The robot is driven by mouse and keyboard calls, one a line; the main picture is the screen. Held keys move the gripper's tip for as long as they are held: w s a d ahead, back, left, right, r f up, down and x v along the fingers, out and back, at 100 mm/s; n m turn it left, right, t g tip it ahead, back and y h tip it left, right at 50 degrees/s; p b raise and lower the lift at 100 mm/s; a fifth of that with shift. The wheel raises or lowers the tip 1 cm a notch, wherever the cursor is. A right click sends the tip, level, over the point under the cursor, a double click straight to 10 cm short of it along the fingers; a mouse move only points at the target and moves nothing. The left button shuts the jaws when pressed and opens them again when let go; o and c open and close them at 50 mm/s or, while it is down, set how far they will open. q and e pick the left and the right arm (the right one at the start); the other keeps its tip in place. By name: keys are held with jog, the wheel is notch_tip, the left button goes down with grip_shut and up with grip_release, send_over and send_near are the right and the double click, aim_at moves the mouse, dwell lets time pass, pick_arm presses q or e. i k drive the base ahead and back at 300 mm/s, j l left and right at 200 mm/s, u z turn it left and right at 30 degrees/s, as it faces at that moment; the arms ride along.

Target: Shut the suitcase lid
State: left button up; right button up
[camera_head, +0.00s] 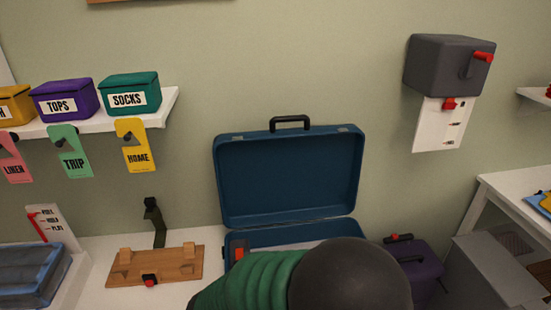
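The blue suitcase (238,238) stands open on the white surface by the wall. Its lid (290,178) is raised nearly upright, with its dark blue inner side facing me and a black handle (290,122) on its top edge. A strip of the base shows below the lid, with a small orange-red piece (239,253) at its left. The front of the base is hidden behind a green ribbed shape with a dark rounded end. Neither of my grippers can be made out in this view.
The green ribbed shape (255,285) fills the bottom middle. A wooden board (185,268) lies left of the suitcase, a purple case (425,265) right of it. A shelf (165,110) with labelled boxes is upper left. A grey box (435,65) hangs upper right.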

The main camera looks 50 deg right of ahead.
aim_at(273, 176)
jog(key=i+z, duration=0.1)
jog(key=z, duration=0.35)
jog(key=i+z, duration=0.1)
jog(key=z, duration=1.45)
jog(key=i+j, duration=0.05)
jog(key=j, duration=0.05)
